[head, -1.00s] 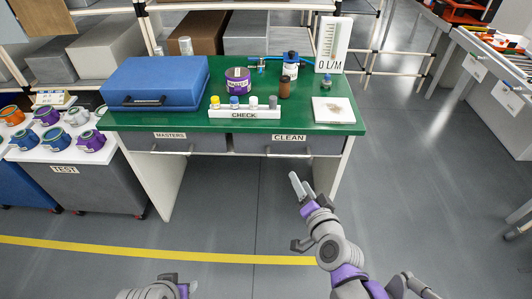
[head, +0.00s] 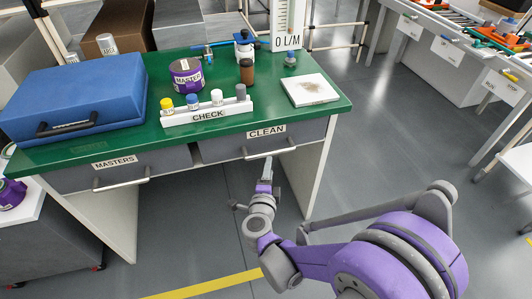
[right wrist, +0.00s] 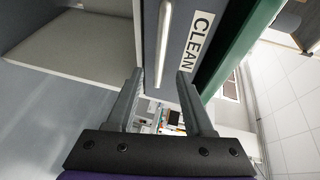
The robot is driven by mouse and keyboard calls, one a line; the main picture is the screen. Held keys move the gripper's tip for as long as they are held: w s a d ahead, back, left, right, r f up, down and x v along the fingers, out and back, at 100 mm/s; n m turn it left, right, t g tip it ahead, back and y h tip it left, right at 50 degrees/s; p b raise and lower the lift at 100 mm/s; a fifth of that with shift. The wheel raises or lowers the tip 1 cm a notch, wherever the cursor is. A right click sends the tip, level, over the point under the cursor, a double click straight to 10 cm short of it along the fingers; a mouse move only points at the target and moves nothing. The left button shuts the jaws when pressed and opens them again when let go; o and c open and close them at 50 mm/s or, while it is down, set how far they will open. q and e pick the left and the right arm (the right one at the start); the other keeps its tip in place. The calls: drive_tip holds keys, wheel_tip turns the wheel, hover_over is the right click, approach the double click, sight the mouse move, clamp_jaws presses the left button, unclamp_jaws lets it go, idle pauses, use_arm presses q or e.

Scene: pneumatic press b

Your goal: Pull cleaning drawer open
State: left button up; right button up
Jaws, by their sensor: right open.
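The cleaning drawer (head: 225,147) is the grey drawer labelled CLEAN under the right half of the green table top. It is closed. Its pale bar handle (head: 283,151) runs along the front. My right gripper (head: 267,166) points up at this handle from below in the head view. In the right wrist view my right gripper (right wrist: 160,80) is open, with one finger on each side of the handle (right wrist: 164,35). The handle lies between the fingertips in the picture; I cannot tell how deep it sits. No contact shows. My left gripper is out of view.
A similar drawer labelled MASTERS (head: 120,170) is closed at left. A blue case (head: 75,95), a white CHECK rack (head: 207,115) and a white plate (head: 310,89) rest on the table (head: 130,138). The floor in front of the table is clear.

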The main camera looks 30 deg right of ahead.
sight(271, 153)
drive_tip(key=b+x, duration=0.1)
drive_tip(key=x, duration=0.7)
drive_tip(key=shift+w+d, duration=0.15)
drive_tip(key=shift+w, duration=0.2)
clamp_jaws()
idle(1.0)
